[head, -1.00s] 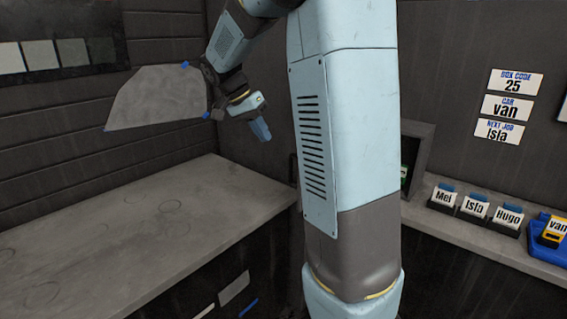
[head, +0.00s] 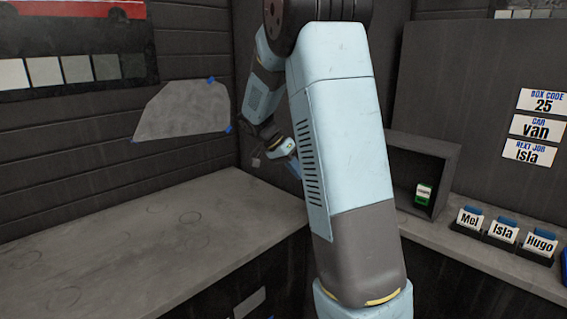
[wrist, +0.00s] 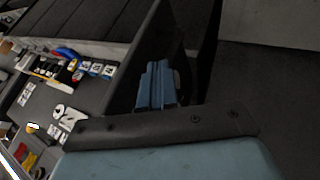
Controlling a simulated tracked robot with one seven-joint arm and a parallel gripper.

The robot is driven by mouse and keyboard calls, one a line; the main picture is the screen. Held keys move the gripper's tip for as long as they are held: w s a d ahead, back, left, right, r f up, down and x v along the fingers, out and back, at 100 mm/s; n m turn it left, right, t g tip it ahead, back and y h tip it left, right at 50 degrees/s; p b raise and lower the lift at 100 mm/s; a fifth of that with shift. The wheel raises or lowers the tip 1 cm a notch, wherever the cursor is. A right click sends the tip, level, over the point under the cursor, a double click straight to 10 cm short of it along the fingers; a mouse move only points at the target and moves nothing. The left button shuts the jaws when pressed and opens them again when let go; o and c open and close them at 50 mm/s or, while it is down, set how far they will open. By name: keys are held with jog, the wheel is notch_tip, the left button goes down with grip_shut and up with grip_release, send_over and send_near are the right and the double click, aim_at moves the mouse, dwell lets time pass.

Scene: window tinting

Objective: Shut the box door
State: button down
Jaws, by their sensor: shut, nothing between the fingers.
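The box (head: 451,164) is a dark open-fronted case on the right-hand counter. Its front stands open, and a green and white item (head: 424,194) sits inside. My arm hides the area left of the box, and I cannot make out the door in the head view. My gripper (head: 295,168) is left of the box, partly behind my arm, apart from the box opening. In the wrist view its blue fingers (wrist: 155,88) are shut and empty. A dark upright panel (wrist: 143,48) stands close beside them; I cannot tell whether it is the door or whether they touch.
Name cards in holders (head: 502,233) stand on the right counter. Sign cards (head: 537,126) hang on the wall above. The left counter (head: 120,235) is bare. A grey sheet (head: 185,108) with blue tape is on the left wall.

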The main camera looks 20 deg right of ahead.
jog(key=s, duration=0.1)
jog(key=s+d, duration=0.1)
jog(key=s+d+f, duration=0.1)
jog(key=s, duration=0.1)
jog(key=shift+d, duration=0.2)
